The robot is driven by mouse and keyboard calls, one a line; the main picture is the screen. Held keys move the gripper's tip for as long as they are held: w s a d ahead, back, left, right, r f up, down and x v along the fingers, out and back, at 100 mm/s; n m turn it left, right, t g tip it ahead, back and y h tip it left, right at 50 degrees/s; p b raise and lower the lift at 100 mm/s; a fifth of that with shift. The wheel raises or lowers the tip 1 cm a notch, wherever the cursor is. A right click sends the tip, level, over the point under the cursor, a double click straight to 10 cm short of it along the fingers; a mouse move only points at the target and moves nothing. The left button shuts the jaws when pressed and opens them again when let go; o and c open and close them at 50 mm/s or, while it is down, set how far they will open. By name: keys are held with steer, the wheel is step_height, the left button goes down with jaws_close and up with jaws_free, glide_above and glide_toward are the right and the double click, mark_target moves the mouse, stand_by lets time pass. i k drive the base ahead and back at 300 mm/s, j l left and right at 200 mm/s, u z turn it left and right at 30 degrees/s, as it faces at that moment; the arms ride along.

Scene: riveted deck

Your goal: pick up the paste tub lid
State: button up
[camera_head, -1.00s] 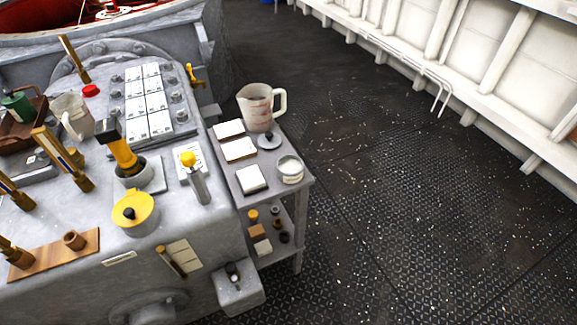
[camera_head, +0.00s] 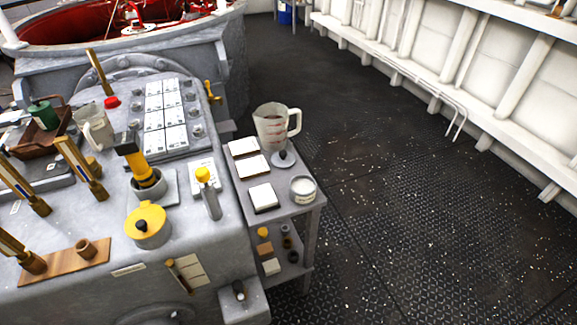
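A small grey round lid with a dark knob (camera_head: 284,159), which looks like the paste tub lid, lies on the top of the grey side table (camera_head: 285,214). It sits just in front of a clear measuring jug (camera_head: 272,128). A short white round tub (camera_head: 302,189) stands in front of it, near the table's right edge; the lid is apart from this tub. My gripper is not in view.
White-topped blocks (camera_head: 262,196) lie left of the lid. Small items stand on the shelf below. The grey console (camera_head: 100,225) to the left carries upright levers and a yellow-lidded pot (camera_head: 148,225). The dark floor (camera_head: 410,220) at right is clear.

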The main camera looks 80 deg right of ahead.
mark_target(282, 159)
steer(key=k+l, duration=1.35)
steer(key=l, duration=0.2)
steer(key=k+l, duration=0.35)
steer(key=l, duration=0.3)
steer(key=i, duration=0.1)
